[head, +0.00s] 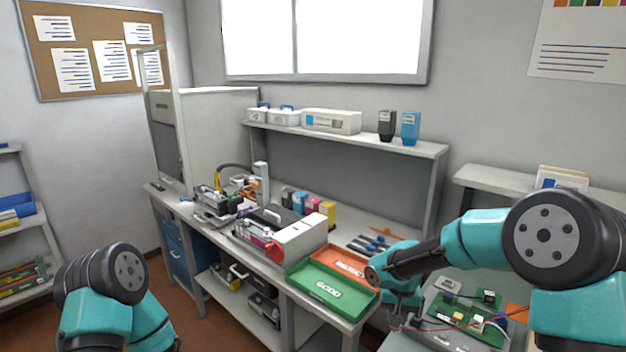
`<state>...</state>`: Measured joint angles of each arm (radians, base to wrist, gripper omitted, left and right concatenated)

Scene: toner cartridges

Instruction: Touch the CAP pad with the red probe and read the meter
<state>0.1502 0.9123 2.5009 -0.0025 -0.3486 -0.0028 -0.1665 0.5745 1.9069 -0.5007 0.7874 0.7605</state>
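A green circuit board (462,326) with several small parts lies on the light bench at the lower right. A thin red wire (505,314) runs across it toward my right gripper (400,316), which hangs low at the board's left side. The gripper is small and dark here, and I cannot tell whether its fingers are open or shut or whether they hold the red probe. The CAP pad and its label cannot be made out. I cannot pick out the meter. My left arm is at the lower left, and its gripper is not in view.
A green GOOD tray (333,297) and an orange REJECT tray (343,262) lie left of my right gripper. A printer (290,232) and ink-coloured boxes (305,203) stand farther left on the bench. A shelf (425,148) runs above.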

